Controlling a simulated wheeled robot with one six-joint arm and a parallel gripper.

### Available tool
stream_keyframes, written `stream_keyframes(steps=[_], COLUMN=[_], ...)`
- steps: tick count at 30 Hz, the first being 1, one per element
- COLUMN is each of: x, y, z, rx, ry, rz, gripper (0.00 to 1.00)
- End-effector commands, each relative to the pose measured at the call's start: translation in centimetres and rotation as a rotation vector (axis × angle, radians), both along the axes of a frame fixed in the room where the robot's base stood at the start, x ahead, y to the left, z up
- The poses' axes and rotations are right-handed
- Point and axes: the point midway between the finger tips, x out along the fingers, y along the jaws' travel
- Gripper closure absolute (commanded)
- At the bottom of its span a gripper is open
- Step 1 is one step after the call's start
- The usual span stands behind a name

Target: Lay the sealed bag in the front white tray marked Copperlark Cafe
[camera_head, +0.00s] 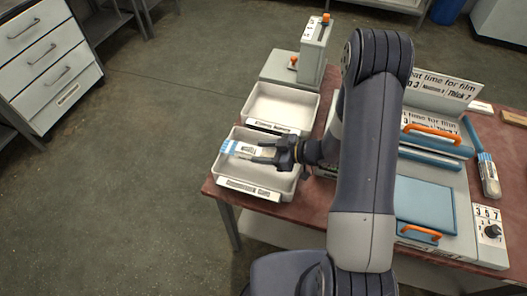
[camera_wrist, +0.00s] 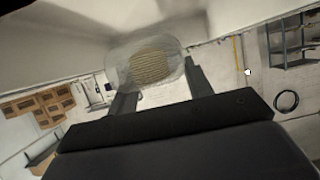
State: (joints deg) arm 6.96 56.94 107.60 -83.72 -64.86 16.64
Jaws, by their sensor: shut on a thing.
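The sealed bag (camera_head: 243,149) is a small clear packet with a blue-and-white end, over the front white tray (camera_head: 222,170) in the head view. My gripper (camera_head: 268,152) is shut on the bag's right end. In the wrist view the clear bag (camera_wrist: 118,65) shows tan, ridged contents, between the two fingertips of my gripper (camera_wrist: 160,80). The front tray has a label on its near wall, too small to read surely. I cannot tell whether the bag touches the tray floor.
A second white tray (camera_head: 253,101) stands behind, empty. Behind it is a grey machine (camera_head: 312,50) with orange knobs. A grey press with a blue plate (camera_head: 425,203) and orange handles stands at right. The table's left edge is close to the trays.

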Motion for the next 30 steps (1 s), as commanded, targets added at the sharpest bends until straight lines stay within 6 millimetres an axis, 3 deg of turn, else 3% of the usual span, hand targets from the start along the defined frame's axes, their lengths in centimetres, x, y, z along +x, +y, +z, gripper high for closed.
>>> stream_keyframes(steps=[14,15,23,30], x=[-0.01,0.00,0.00,0.00], y=[0.00,0.00,0.00,0.00], z=[-0.97,-0.89,-0.81,-0.71], rx=[0.000,0.000,0.000,0.000], ry=[-0.001,-0.001,-0.001,-0.001], rz=[0.000,0.000,0.000,0.000], gripper=[0.77,0.50,0.30,0.30])
